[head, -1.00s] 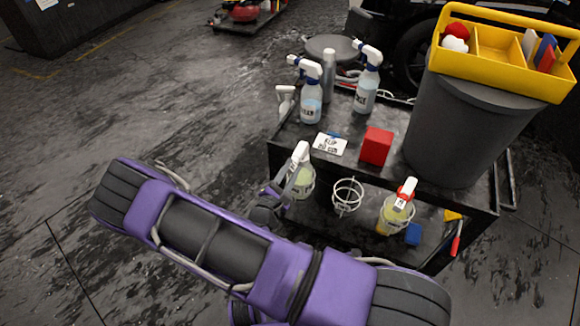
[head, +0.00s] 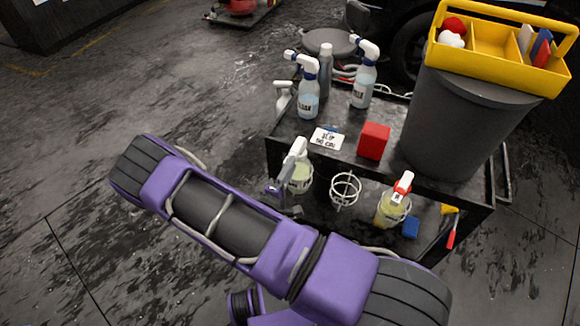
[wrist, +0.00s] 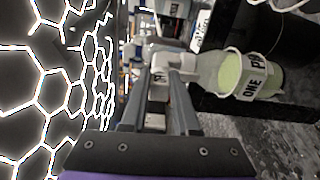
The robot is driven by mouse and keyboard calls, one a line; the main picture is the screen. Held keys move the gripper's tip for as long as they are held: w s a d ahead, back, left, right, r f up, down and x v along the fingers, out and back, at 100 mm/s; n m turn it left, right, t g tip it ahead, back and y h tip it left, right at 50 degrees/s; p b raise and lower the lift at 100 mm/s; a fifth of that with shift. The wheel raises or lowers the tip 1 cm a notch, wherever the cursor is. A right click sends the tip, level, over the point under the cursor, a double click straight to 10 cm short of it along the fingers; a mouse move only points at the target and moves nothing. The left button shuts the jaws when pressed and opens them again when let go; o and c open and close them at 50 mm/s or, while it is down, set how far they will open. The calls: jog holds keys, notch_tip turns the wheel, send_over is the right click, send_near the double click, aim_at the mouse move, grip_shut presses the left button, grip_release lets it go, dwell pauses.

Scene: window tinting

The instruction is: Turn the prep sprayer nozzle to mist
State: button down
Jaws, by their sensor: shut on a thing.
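The prep sprayer (head: 300,178) has a white head and pale yellow-green liquid. It sits in the left wire ring on the cart's front side. In the wrist view the bottle (wrist: 236,75) lies sideways in the picture, with a label partly reading "PR" and "ONE". Its white nozzle (wrist: 158,72) carries letters that look like "ST", partly hidden. My gripper (wrist: 157,88) is shut on this nozzle, one finger on each side.
An empty wire ring (head: 345,189) is beside it. A yellow-liquid sprayer with a red-and-white head (head: 393,207) hangs farther right. The black cart top (head: 338,158) holds blue-and-white sprayers (head: 308,100), a red block (head: 374,141), a card and a grey bin (head: 460,120). Open floor lies left.

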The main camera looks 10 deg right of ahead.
jog(key=shift+m, duration=0.4)
jog(key=c, duration=0.6)
grip_release()
jog(key=shift+c, duration=0.2)
jog(key=v, duration=1.7)
jog(key=shift+s, duration=0.15)
jog(key=shift+a, duration=0.15)
